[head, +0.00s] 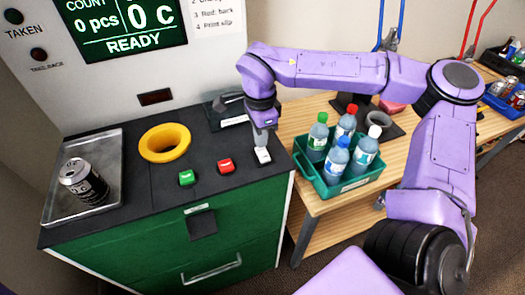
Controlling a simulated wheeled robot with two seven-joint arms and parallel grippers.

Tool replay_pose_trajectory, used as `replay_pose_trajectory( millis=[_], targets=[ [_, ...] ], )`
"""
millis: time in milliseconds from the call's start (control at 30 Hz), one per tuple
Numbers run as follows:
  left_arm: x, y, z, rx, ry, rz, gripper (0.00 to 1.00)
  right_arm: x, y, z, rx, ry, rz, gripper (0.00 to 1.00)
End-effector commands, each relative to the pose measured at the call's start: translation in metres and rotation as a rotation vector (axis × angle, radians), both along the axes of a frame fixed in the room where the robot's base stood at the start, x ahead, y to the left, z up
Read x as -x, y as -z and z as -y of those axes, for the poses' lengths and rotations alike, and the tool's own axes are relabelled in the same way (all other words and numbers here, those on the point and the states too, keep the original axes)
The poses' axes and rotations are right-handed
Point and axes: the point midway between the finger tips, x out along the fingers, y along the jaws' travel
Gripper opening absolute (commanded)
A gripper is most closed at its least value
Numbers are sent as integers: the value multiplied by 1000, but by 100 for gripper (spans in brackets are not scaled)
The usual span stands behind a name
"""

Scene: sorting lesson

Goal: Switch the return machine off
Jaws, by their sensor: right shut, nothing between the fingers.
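The return machine (105,215) is a green cabinet with a black top and a grey upright panel. Its screen (125,22) is lit and reads 0 pcs, 0 c, READY. On its top are a green button (186,178), a red button (225,166) and a white button (263,156). My right gripper (263,143) points down, shut and empty, right above the white button; I cannot tell whether it touches. A dark part with a pale label (234,121) sits behind, partly hidden by my right arm. My left gripper is out of view.
A dark can (83,181) stands on a metal tray (112,150) at the left, beside a yellow ring (165,143). A green crate (318,187) of several bottles stands on the wooden table (298,113), close to the right of my gripper.

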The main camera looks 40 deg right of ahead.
Motion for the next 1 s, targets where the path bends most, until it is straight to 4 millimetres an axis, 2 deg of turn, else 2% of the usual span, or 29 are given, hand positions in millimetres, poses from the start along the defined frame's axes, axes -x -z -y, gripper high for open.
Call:
replay_pose_trajectory(
  millis=[1000],
  targets=[
    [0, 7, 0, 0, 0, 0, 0, 0, 15, 0, 0, 0, 0, 0]
  ],
)
